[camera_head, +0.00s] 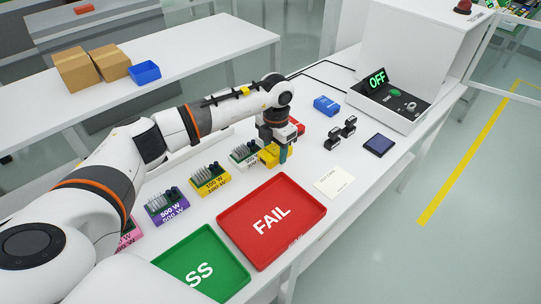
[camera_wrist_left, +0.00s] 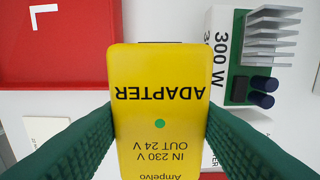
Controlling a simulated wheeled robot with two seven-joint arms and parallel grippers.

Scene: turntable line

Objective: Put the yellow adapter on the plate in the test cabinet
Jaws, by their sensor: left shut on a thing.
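The yellow adapter (camera_head: 270,157) is in my left gripper (camera_head: 281,152), next to the white 300 W unit on the table. In the left wrist view the adapter (camera_wrist_left: 160,80) shows its printed label upside down, with the green fingers of my left gripper (camera_wrist_left: 160,125) against its two sides. Whether it touches the table I cannot tell. My right gripper is not in view.
A red FAIL tray (camera_head: 235,222) and a green tray (camera_head: 232,262) lie in front. The 300 W (camera_head: 240,151), 100 W (camera_head: 210,183) and 500 W (camera_head: 165,207) units line the left. A blue box (camera_head: 326,105), black parts (camera_head: 342,131), dark panel (camera_head: 379,145) and card (camera_head: 334,182) lie rightward.

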